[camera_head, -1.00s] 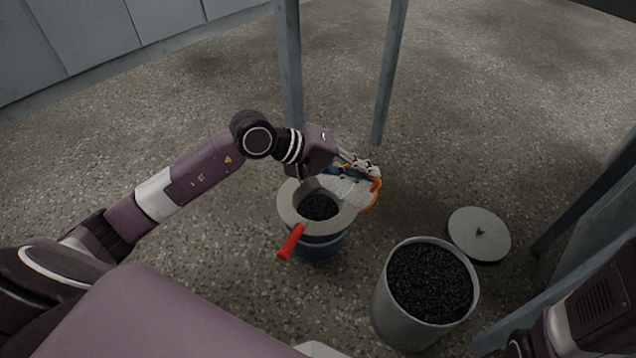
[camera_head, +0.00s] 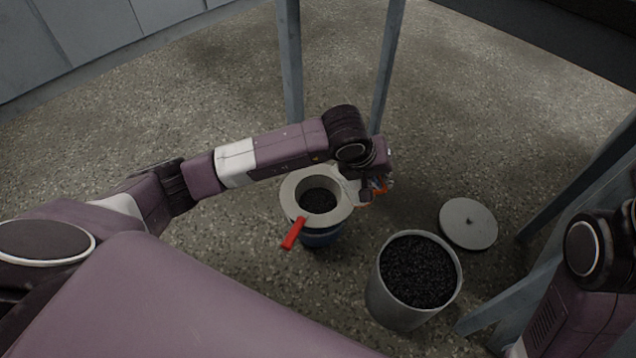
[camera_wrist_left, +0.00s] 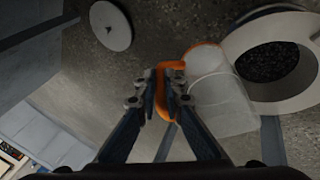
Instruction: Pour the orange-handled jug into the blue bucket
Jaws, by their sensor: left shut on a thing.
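My left gripper (camera_head: 376,188) is shut on the orange handle (camera_wrist_left: 163,92) of a clear jug (camera_wrist_left: 220,98). In the head view the jug is mostly hidden behind my wrist, at the right rim of the blue bucket (camera_head: 320,239); its exact tilt is hard to tell. In the wrist view the jug looks clear, with no dark grains visible in it, and overlaps the bucket's edge. A pale wide ring (camera_head: 292,203) with a red handle (camera_head: 294,233) sits on the bucket. Dark grains (camera_head: 319,200) show inside the ring. My right gripper is out of view.
A grey bin (camera_head: 392,307) full of dark grains stands to the right of the blue bucket. Its round lid (camera_head: 480,234) lies on the floor beside it. Grey metal legs (camera_head: 388,70) stand behind. Floor to the left is clear.

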